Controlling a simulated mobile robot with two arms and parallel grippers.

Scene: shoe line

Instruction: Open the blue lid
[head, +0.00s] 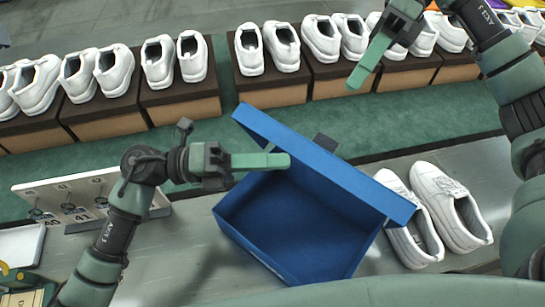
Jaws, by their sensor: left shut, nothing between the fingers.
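A blue shoe box (285,268) sits at an angle on the grey table, and its inside looks empty. Its blue lid (330,167) is raised along the far side, with its rim uppermost and the box interior visible below. A small dark tab (326,142) shows behind the rim. My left gripper (289,160) is shut and empty, its fingertips overlapping the lid's left part in the head view; whether they touch it is unclear. My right gripper (354,84) is up beyond the box, apart from the lid, its fingers appearing together with nothing held.
A pair of white shoes (448,206) lies right of the box. A white size-label stand (75,190) and a pale tray (20,245) are at the left. White shoes on brown boxes (180,108) line the back, beyond a green strip.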

